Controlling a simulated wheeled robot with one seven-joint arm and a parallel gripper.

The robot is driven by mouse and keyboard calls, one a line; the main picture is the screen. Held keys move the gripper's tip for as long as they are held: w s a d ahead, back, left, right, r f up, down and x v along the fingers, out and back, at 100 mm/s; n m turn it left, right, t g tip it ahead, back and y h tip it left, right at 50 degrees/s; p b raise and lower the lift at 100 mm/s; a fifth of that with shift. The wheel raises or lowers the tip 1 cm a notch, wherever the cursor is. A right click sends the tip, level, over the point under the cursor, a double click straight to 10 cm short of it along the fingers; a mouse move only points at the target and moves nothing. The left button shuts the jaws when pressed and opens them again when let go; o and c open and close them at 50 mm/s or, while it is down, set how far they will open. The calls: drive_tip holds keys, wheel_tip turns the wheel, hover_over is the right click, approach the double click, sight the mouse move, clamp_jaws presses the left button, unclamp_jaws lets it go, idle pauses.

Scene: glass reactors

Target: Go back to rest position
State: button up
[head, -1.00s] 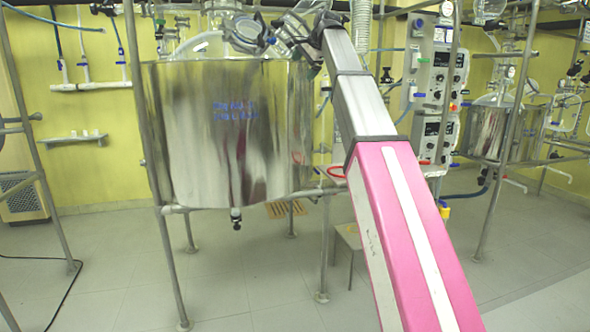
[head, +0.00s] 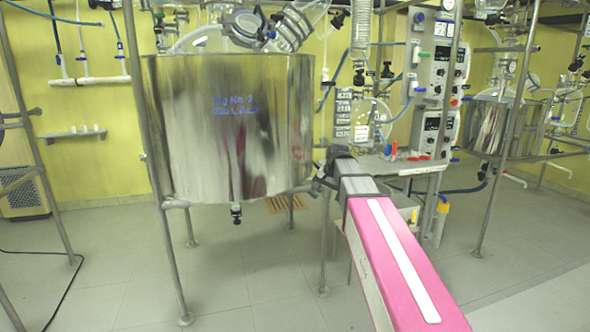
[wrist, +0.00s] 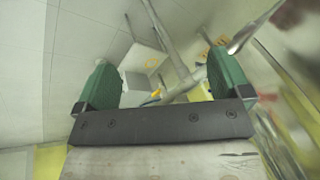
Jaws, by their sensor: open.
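My gripper shows in the wrist view (wrist: 160,85) with its two green fingers wide apart and nothing between them. In the head view my pink and grey arm reaches up from the lower right, and its end is low, just right of the steel vessel. The wrist view looks past the fingers at grey floor tiles and metal frame poles, partly blurred.
A large steel reactor vessel (head: 232,130) stands in a pipe frame at centre left. Control boxes (head: 437,75) and a bench (head: 400,166) are behind my arm. A second reactor (head: 492,125) is at the right. The floor (head: 100,270) is open at the front left.

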drive_tip(key=s+d+f+n+g+h, duration=0.1)
drive_tip(key=s+d+f+n, duration=0.1)
drive_tip(key=s+f, duration=1)
drive_tip(key=s+d+f+n+g+h, duration=0.1)
drive_tip(key=s+d+f+n+g, duration=0.1)
drive_tip(key=s+f, duration=1)
wheel_tip(320, 180, down, 3)
drive_tip(key=d+n, duration=0.1)
drive_tip(key=d, duration=0.1)
drive_tip(key=shift+s+d+g, duration=0.2)
drive_tip(key=shift+d+g, duration=0.1)
drive_tip(key=shift+d, duration=0.1)
